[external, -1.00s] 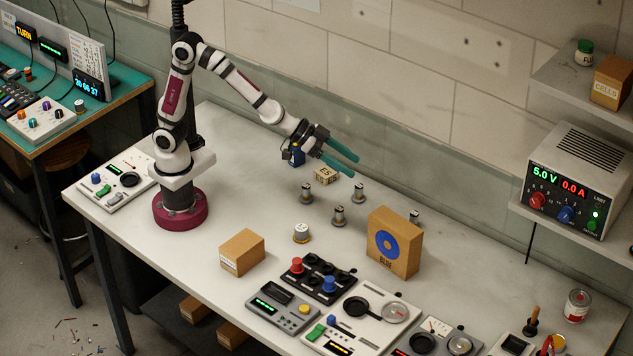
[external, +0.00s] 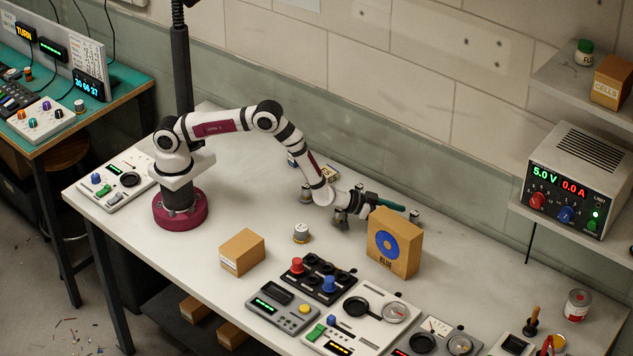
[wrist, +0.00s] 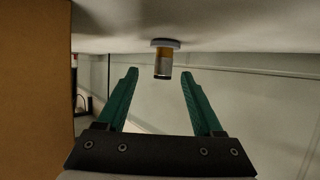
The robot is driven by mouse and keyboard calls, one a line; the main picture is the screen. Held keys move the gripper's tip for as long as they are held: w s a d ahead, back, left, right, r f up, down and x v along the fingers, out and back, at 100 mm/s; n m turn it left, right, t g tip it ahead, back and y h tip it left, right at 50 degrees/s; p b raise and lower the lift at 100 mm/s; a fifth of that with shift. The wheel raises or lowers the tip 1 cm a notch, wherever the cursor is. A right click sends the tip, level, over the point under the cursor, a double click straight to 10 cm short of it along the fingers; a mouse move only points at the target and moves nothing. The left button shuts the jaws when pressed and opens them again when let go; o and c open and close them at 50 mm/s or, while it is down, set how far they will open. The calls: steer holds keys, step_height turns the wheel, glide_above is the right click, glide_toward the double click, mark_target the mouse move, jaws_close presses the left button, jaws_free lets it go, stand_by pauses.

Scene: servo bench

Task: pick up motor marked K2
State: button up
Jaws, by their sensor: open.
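A small motor (wrist: 162,66) with a silver body, a brassy band and a pale disc base shows in the wrist view, ahead of my fingertips and roughly centred between them. That view is upside down. In the external view a motor (external: 414,214) shows just past my fingertips, partly hidden by the box marked BLUE. My gripper (wrist: 160,75) is open and empty, its green fingers low and pointing at the motor. It also shows in the external view (external: 397,206) behind the box. I cannot read K2 on any motor; other motors are mostly hidden by my arm.
The cardboard box marked BLUE (external: 405,250) stands close beside my gripper and fills the left of the wrist view. A short white-topped cylinder (external: 301,233) and a smaller box (external: 242,252) stand nearer the front. Several control panels (external: 283,306) line the front edge.

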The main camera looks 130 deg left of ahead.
mark_target(414, 214)
steer(key=x, duration=0.5)
steer(key=shift+a+r, duration=0.15)
steer(key=shift+a, duration=0.15)
jaws_close()
